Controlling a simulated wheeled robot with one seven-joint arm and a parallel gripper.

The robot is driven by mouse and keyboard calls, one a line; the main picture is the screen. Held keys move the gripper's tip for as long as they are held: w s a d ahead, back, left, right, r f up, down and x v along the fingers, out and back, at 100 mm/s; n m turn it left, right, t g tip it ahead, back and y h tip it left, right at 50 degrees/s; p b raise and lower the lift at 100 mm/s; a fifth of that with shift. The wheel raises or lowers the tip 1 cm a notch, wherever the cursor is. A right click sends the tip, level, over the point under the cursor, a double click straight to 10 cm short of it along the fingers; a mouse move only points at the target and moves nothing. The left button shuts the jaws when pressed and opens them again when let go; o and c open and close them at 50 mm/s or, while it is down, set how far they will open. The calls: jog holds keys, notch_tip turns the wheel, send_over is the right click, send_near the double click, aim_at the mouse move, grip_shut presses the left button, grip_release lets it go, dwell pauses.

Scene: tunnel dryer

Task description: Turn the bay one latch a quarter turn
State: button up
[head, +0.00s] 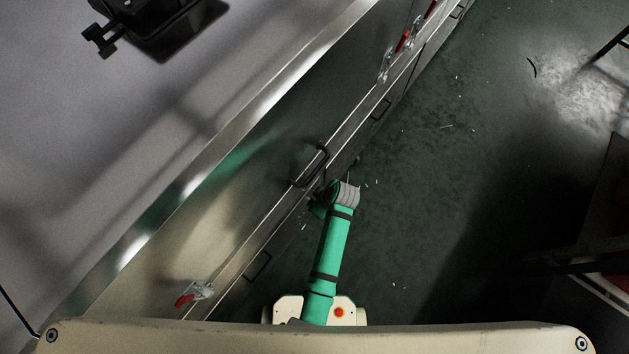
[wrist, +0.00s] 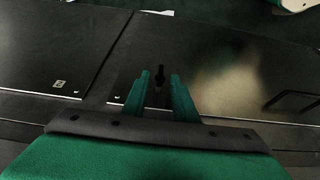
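In the wrist view my gripper (wrist: 160,77) points at a dark metal panel, with its two green fingers apart. A small dark upright piece, probably the bay one latch (wrist: 160,88), shows in the gap between the fingers. I see space on both sides of it, and cannot tell how far it is from the fingertips. In the head view my green arm reaches up to the side of the long metal housing (head: 225,180). There the gripper is mostly hidden behind my wrist, and the latch cannot be made out.
Red-handled clamps (head: 187,298) sit on the housing edge at lower left, others at the top (head: 404,42). Black handles (head: 312,166) stick out along the edge; one shows at right in the wrist view (wrist: 291,100). Open green floor (head: 440,170) lies to the right.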

jog(key=shift+x, duration=0.75)
